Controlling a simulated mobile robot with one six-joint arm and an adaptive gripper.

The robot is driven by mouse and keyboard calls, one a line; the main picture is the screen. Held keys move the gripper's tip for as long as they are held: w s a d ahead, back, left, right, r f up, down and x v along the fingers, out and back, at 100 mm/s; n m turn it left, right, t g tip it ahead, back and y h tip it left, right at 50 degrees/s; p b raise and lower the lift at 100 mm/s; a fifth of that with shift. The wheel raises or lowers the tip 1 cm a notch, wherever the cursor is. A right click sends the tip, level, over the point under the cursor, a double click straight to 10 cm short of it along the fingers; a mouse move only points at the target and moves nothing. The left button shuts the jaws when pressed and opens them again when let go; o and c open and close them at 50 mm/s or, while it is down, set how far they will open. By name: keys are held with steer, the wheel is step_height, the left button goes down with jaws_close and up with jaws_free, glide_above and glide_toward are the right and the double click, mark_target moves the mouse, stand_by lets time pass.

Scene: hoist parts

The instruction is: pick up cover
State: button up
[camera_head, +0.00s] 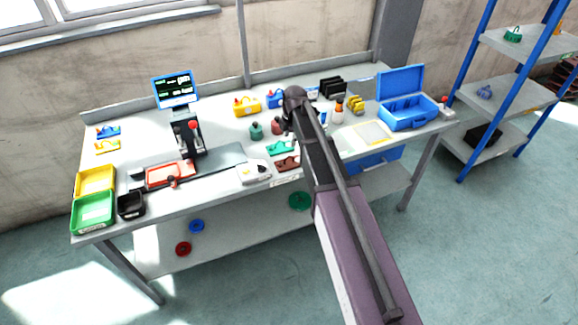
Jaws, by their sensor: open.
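My arm reaches over the workbench (215,200) from the lower right. My gripper (288,114) is at its far end, mostly hidden behind my arm's dark joint; it is open, and I see nothing held in it. I cannot tell for sure which part is the cover. Close to the arm on the bench lie a green part (281,147), a dark red part (287,163) and a whitish part (254,172). Behind them stand a dark green part (256,131) and a reddish part (277,127). A yellow housing (246,106) and a blue housing (275,98) are farther back.
A screen (174,88) and a press-like stand (187,135) rise at the left. Yellow (95,181) and green (93,212) bins sit at the left end. An open blue case (405,112) is at the right. A shelf rack (490,145) stands beyond it.

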mark_target(287, 158)
steer(key=shift+w+a+f+b, duration=0.1)
steer(key=shift+w+f+b, duration=0.05)
steer(key=shift+f+b, duration=1)
steer(key=shift+w+a+f+b, duration=0.1)
steer(key=shift+w+f+b, duration=0.1)
steer(key=shift+f+b, duration=0.9)
steer(key=shift+w+a+f+b, duration=0.1)
steer(key=shift+w+f+b, duration=0.05)
steer(key=shift+f+b, duration=1)
steer(key=shift+f, duration=0.2)
steer(key=shift+f, duration=0.1)
steer(key=shift+w+a+f+b, duration=0.1)
steer(key=shift+a+f+b, duration=0.05)
steer(key=shift+f+b, duration=1.1)
steer(key=shift+w+a+f+b, duration=0.1)
steer(key=shift+a+f+b, duration=0.05)
steer(key=shift+f+b, duration=1.05)
jaws_close()
